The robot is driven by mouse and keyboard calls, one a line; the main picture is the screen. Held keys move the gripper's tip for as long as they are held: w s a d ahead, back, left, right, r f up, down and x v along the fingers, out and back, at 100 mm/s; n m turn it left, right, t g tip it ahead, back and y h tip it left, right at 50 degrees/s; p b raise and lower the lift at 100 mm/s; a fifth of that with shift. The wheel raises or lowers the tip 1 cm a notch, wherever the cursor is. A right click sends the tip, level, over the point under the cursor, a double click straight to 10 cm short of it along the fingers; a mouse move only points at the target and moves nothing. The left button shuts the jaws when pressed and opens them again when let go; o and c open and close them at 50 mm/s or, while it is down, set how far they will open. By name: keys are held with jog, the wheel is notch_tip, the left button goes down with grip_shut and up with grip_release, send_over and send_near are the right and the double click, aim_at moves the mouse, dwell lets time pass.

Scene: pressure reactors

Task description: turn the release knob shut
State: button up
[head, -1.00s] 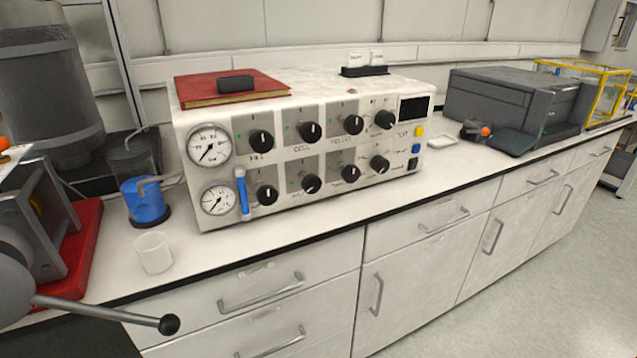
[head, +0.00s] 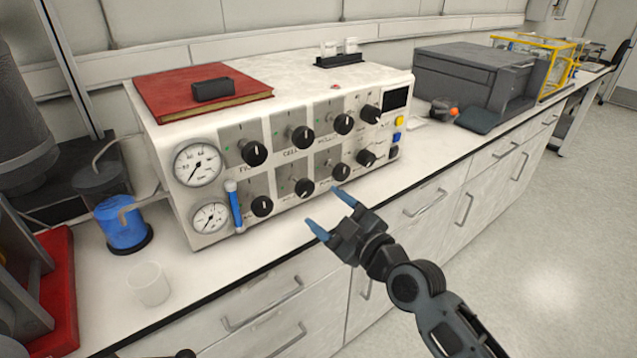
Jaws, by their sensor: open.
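A white control box (head: 230,115) stands on the bench. Its front carries two rows of black knobs with white pointer marks; the lettering is too small to read surely, so I cannot tell which is the release knob. Lower-row knobs include one at the left (head: 262,206), one in the middle (head: 304,188) and one further right (head: 340,173). My gripper (head: 330,210), with blue fingertips, is open and empty. It shows in front of the lower row, over the bench's front edge, apart from the knobs.
Two round gauges (head: 198,163) and a blue-and-white tube (head: 235,206) sit at the box's left end. A red book (head: 160,98) lies on top. A white cup (head: 149,284) and a blue vessel (head: 124,226) stand left. A grey machine (head: 470,85) stands right.

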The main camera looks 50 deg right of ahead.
aim_at(307, 190)
jog(key=shift+p+x, duration=0.8)
jog(key=shift+x, duration=3.2)
jog(key=shift+d, duration=0.2)
jog(key=shift+c, duration=0.4)
jog(key=c, duration=1)
jog(key=shift+o, duration=0.2)
